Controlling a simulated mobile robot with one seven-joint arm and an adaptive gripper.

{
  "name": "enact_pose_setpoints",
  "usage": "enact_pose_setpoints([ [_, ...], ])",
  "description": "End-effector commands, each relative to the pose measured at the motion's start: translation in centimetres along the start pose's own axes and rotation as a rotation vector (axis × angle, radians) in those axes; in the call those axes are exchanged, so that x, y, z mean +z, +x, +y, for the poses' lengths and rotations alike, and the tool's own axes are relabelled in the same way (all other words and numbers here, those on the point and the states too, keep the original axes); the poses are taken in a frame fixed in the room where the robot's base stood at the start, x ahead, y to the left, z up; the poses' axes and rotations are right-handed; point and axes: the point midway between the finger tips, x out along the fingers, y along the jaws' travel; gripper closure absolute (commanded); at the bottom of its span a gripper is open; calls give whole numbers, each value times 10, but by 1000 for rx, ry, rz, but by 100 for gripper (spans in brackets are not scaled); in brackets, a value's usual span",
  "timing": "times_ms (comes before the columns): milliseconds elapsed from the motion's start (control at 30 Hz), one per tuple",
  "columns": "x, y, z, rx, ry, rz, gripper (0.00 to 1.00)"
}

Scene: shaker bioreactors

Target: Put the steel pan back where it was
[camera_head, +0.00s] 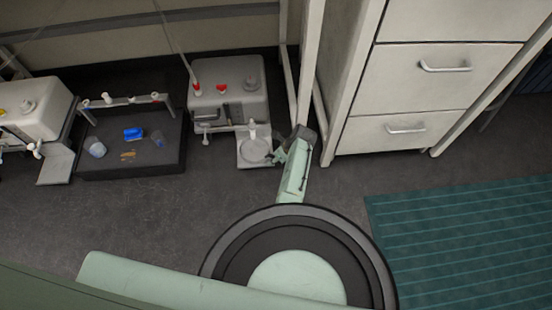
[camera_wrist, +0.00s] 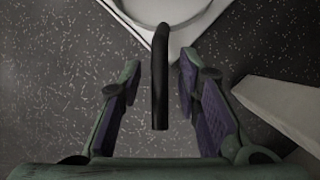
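The steel pan (camera_head: 254,150) looks like a round, light-grey dish on the pale base plate of the right-hand white machine (camera_head: 228,92). Its near rim shows at the top of the wrist view (camera_wrist: 172,10), and its black curved handle (camera_wrist: 160,90) reaches toward me. My gripper (camera_head: 278,157) is just right of the pan, low by the machine's base plate. In the wrist view my gripper (camera_wrist: 160,66) is open, with one purple-padded finger on each side of the handle and a gap on both sides. The handle is hard to make out in the head view.
A white cabinet with drawers (camera_head: 405,90) and its post stand close on the right; a pale edge (camera_wrist: 285,105) shows there in the wrist view. A dark tray (camera_head: 130,165) with small blue items and another white machine (camera_head: 35,110) are left. A teal mat (camera_head: 470,240) lies right.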

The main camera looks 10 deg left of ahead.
Motion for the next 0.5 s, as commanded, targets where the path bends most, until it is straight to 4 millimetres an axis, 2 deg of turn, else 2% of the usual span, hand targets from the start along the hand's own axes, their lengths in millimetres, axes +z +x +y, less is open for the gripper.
enact_pose_setpoints([
  [133,1,-1,0,0,0,0,69],
  [267,2,-11,1,0,1,0,69],
  [500,4,-48,1,0,2,0,69],
])
